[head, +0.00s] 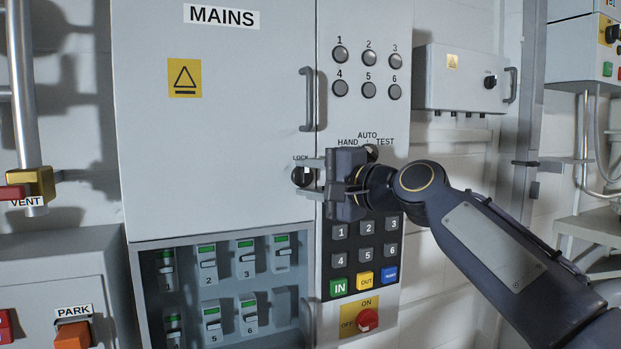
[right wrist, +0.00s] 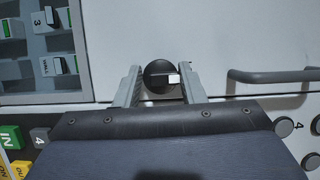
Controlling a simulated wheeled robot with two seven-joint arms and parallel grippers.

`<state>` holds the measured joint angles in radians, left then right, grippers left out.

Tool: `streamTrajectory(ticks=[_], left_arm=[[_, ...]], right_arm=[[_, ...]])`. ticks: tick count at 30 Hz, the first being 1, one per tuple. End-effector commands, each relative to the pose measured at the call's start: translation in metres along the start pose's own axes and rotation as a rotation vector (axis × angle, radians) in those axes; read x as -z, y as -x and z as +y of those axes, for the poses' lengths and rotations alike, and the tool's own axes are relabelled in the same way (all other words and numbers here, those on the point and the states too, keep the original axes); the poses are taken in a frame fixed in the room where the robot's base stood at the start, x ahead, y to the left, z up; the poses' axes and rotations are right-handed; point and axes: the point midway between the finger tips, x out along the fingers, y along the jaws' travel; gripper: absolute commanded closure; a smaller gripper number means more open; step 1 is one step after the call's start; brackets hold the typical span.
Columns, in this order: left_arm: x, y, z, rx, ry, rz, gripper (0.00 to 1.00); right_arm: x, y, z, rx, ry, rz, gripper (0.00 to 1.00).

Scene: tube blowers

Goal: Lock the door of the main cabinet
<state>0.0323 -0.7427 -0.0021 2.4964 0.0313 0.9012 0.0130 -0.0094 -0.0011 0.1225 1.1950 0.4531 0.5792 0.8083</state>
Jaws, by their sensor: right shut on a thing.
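The main cabinet door (head: 215,120) is a large pale panel marked MAINS and looks closed, with a grey vertical handle (head: 308,100) at its right edge. The black round lock knob (head: 299,176) sits below the handle under the label LOCK. My right gripper (head: 308,177) reaches it from the right and is shut on it, one finger above and one below. In the right wrist view the lock knob (right wrist: 158,72) with its pale pointer shows between the two fingers (right wrist: 161,88). The gripper hides part of the panel right of the lock. My left gripper is not in view.
Right of the door are round buttons (head: 369,73), a HAND-AUTO-TEST selector (head: 371,151) partly behind my gripper, a keypad (head: 364,256) and a red ON/OFF switch (head: 367,320). Breakers (head: 208,263) sit in an open bay below the door. A smaller box (head: 462,78) hangs at right.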

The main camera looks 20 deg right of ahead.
Motion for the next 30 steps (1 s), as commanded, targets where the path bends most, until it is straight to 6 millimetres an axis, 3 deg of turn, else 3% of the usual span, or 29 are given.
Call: streamTrajectory(ticks=[1,3,4,6,23,30], left_arm=[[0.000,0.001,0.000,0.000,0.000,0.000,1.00],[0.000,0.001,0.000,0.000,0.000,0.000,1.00],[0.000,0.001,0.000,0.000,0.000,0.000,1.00],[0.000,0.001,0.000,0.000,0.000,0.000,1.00],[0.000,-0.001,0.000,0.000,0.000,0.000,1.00],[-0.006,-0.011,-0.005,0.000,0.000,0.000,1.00]], right_arm=[[0.001,0.004,-0.011,0.026,0.004,0.008,0.87],[0.000,0.004,-0.011,0.026,0.003,0.007,0.87],[0.000,0.004,-0.011,0.026,0.003,0.007,0.60],[0.001,0.004,-0.011,0.025,0.003,0.007,0.51],[0.001,0.004,-0.005,0.013,0.001,0.006,0.50],[0.002,0.038,-0.003,0.016,0.002,0.010,0.50]])
